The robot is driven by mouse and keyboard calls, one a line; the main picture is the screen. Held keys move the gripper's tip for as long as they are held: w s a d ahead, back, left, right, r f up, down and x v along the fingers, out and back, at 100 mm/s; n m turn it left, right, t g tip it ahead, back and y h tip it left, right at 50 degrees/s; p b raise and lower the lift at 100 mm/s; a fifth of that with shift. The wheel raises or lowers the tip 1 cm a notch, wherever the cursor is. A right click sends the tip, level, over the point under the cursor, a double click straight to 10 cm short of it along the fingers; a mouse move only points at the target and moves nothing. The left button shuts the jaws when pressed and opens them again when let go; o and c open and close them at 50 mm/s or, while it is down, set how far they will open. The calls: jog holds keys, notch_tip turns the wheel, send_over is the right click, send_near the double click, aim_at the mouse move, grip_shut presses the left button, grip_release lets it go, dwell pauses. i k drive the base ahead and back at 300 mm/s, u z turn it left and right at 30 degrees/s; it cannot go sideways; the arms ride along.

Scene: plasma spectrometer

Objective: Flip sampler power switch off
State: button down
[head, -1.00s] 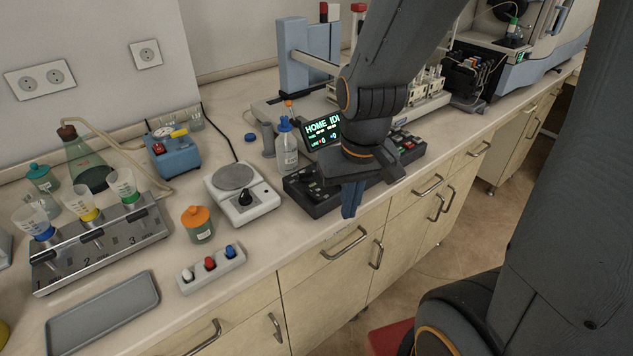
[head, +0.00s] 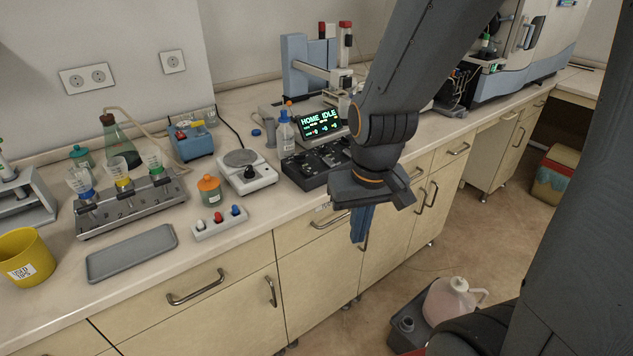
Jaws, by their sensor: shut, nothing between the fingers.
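The sampler's black control panel (head: 312,165) lies on the bench near its front edge, with small knobs and switches on top. My arm covers its right end, and I cannot tell which control is the power switch or how it is set. The sampler's display (head: 321,122) behind it reads "HOME IDLE" in green. The sampler's blue-grey tower (head: 296,66) stands at the back. My gripper (head: 361,224) points down, shut and empty, in front of the bench edge and apart from the panel.
A bottle with a blue cap (head: 285,133) stands left of the display. A stirrer plate (head: 246,172), orange-lidded jar (head: 210,190) and grey tray (head: 131,252) are further left. A jug (head: 452,302) in a dark bin is on the floor at lower right. The floor before the cabinets is mostly clear.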

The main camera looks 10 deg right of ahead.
aim_at(303, 169)
jog(key=k, duration=0.35)
jog(key=u, duration=1)
jog(key=i, duration=0.95)
jog(key=z, duration=1.35)
